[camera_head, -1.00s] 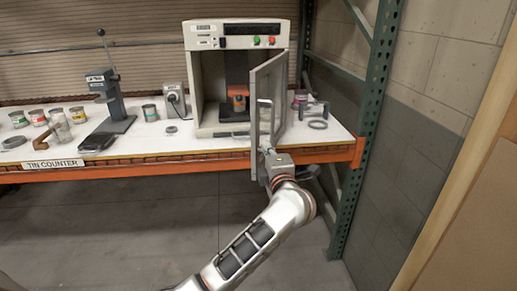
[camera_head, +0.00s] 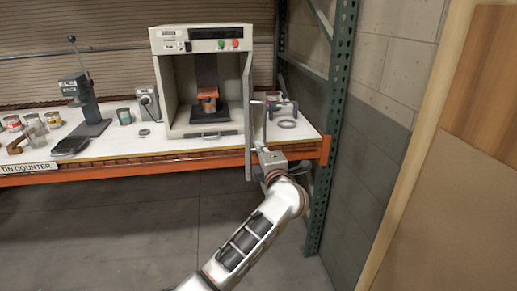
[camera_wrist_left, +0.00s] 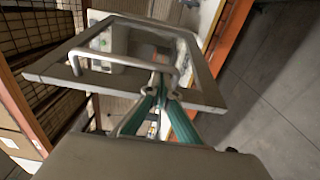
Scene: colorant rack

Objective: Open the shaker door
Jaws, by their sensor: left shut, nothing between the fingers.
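The shaker is a pale box (camera_head: 165,95) on the counter, its front uncovered and an orange clamp (camera_head: 209,100) inside. Its grey door (camera_head: 248,90) stands swung out on the right side, almost edge-on in the head view. In the left wrist view the door frame (camera_wrist_left: 205,92) and window show, with the metal bar handle (camera_wrist_left: 88,52) in front. My left gripper (camera_head: 262,150) is at the door's lower outer side, near the handle. Its green fingers (camera_wrist_left: 160,84) are shut and empty, with tips close to the handle; contact is unclear. My right gripper is out of view.
The counter (camera_head: 110,150) holds a lever press (camera_head: 88,100), several tins and a small grey device (camera_head: 148,100) left of the shaker. A green rack post (camera_head: 335,110) and block wall stand further right. The floor in front is clear.

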